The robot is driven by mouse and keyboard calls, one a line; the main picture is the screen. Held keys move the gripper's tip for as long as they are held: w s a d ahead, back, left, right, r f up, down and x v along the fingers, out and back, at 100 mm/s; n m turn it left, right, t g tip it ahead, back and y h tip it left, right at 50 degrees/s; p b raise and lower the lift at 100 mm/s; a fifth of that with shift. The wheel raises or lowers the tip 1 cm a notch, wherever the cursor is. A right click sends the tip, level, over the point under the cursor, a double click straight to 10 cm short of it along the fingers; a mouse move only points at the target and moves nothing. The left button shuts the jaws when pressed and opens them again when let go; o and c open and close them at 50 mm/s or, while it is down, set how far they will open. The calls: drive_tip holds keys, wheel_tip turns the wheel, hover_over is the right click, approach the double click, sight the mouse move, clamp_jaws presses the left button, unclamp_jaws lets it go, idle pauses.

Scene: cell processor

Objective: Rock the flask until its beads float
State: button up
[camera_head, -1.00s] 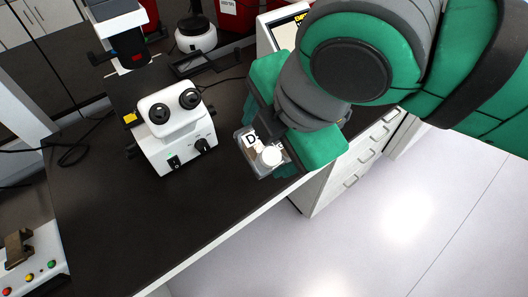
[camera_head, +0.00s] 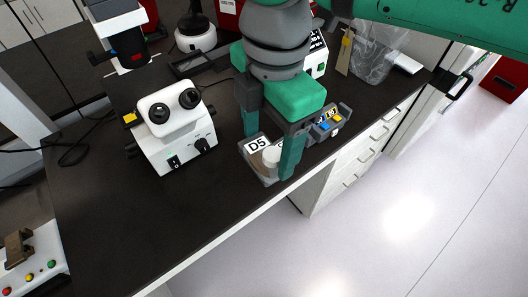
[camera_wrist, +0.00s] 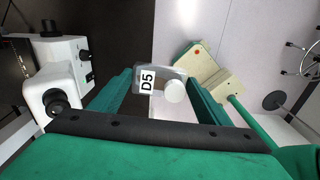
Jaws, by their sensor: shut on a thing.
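The flask (camera_head: 262,167) is a clear, flat-sided vessel with a white cap and a "D5" label. My gripper (camera_head: 269,157) is shut on it, with one green finger on each side. In the head view it is over the front part of the dark bench, near its edge. The wrist view also shows the flask (camera_wrist: 152,98) between the fingers, with its label and white cap facing that camera. A brownish tint shows inside the flask in the head view. I cannot make out separate beads or whether they float.
A white microscope (camera_head: 172,125) stands on the bench just left of the flask. A grey device with coloured buttons (camera_head: 328,123) sits close on the right. A small boxed instrument (camera_head: 317,55) stands behind. The bench front left of the flask is clear.

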drive_tip(key=shift+a+h, duration=0.1)
drive_tip(key=shift+h, duration=0.3)
drive_tip(key=shift+s+t+h, duration=0.1)
drive_tip(key=shift+t+h, duration=0.6)
drive_tip(key=shift+h, duration=0.2)
drive_tip(key=shift+r+t+h, duration=0.1)
drive_tip(key=shift+t+h, duration=0.9)
drive_tip(key=shift+h, duration=0.2)
